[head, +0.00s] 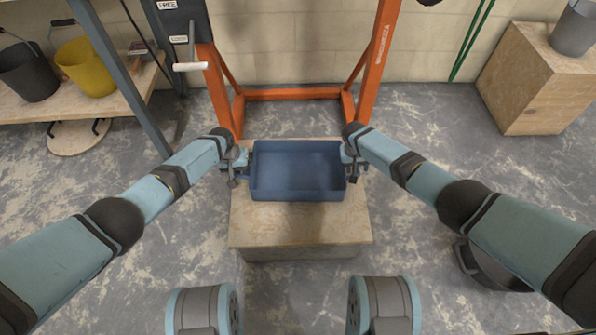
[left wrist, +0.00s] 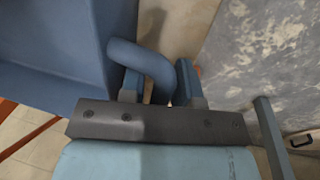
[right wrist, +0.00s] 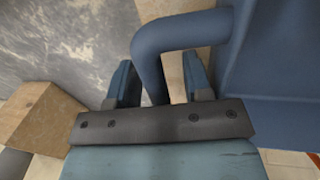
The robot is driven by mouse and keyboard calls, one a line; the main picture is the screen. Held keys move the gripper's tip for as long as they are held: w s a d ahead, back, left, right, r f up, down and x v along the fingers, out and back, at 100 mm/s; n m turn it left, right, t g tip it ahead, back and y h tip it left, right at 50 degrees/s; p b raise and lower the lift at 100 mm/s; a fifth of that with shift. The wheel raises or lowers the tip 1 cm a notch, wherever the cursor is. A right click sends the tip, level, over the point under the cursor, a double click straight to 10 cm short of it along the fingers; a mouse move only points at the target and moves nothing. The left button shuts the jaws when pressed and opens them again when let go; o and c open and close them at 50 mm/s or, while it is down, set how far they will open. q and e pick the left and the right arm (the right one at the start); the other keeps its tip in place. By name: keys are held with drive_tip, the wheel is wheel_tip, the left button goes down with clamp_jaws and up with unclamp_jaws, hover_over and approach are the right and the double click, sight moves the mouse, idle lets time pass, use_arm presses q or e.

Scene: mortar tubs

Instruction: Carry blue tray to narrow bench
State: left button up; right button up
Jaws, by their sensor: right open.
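The blue tray (head: 298,172) is a shallow, empty, rectangular tray with a bar handle at each end. It sits level on a wooden block (head: 300,232) in the middle of the head view. My left gripper (head: 236,176) is at the tray's left handle (left wrist: 150,60), with its fingers on either side of the bar and a gap showing. My right gripper (head: 354,172) is at the right handle (right wrist: 170,40), its fingers open around the bar. I cannot tell which bench is the narrow one.
An orange frame (head: 292,94) stands behind the block. A wooden shelf (head: 90,105) at left bears a black bucket (head: 30,75) and a yellow bucket (head: 88,68). A wooden box (head: 535,85) at right bears a grey bucket (head: 575,28). Floor left of the block is clear.

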use_arm(q)
drive_tip(key=shift+c, duration=0.3)
use_arm(e)
drive_tip(key=shift+c, duration=0.4)
use_arm(q)
drive_tip(key=c, duration=0.4)
use_arm(e)
drive_tip(key=c, duration=0.4)
use_arm(q)
clamp_jaws()
use_arm(e)
clamp_jaws()
use_arm(q)
drive_tip(key=shift+r, duration=0.15)
use_arm(e)
drive_tip(key=shift+r, duration=0.15)
